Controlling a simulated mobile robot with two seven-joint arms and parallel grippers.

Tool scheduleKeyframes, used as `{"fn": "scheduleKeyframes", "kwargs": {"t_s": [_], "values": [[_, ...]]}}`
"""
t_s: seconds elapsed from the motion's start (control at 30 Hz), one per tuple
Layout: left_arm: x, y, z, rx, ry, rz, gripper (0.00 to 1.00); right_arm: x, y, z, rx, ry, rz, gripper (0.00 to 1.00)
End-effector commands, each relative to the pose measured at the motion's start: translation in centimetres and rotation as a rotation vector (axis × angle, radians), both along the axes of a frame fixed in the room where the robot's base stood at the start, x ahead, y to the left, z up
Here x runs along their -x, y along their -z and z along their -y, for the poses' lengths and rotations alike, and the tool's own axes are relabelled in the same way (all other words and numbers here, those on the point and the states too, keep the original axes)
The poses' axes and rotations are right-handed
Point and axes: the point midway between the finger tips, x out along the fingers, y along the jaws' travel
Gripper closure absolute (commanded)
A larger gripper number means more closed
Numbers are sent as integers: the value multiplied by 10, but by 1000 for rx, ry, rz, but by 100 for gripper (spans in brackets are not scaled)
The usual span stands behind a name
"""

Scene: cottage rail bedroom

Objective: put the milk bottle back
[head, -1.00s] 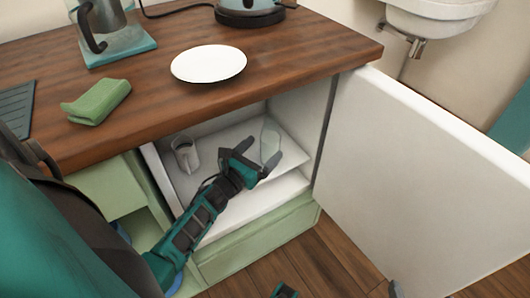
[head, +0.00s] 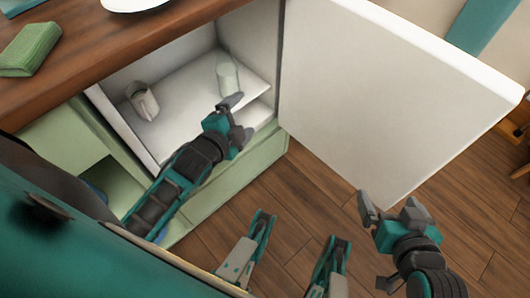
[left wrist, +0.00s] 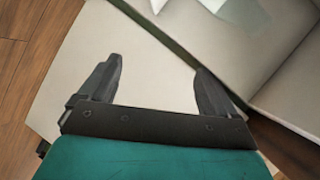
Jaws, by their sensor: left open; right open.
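A pale, see-through bottle (head: 228,77), which looks like the milk bottle, stands upright on the white shelf (head: 190,103) inside the open cabinet, near its right side. My left gripper (head: 243,118) is open and empty in front of the bottle, apart from it. In the left wrist view the open fingers (left wrist: 157,70) have nothing between them, and a pale see-through shape at the top edge may be part of the bottle.
A grey-white mug (head: 143,100) stands on the shelf to the left. The white door (head: 375,95) is swung wide open on the right. The wooden counter (head: 110,55) above holds a green sponge (head: 30,48) and a white plate (head: 135,3). The wooden floor (head: 300,205) in front has free room.

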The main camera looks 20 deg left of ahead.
Motion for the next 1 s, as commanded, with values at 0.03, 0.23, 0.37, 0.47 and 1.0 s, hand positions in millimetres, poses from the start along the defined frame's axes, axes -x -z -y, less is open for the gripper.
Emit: {"fn": "scheduleKeyframes", "kwargs": {"t_s": [0.03, 0.23, 0.37, 0.47, 1.0], "values": [[12, -2, 15, 159, -27, -44, 9, 0, 0, 0, 0, 0, -1, 0], [54, -10, 69, 733, -170, -255, 9, 1, 1, 0, 0, 0, -3, 0], [73, -15, 91, 947, -241, -356, 9, 1, 1, 0, 1, 1, -3, 0], [80, -17, 99, 1026, -271, -396, 9, 1, 1, 1, 1, 1, -3, 0], [83, -48, 95, 1038, -293, -398, 9, -3, -38, 4, 7, 8, 13, 0]]}}
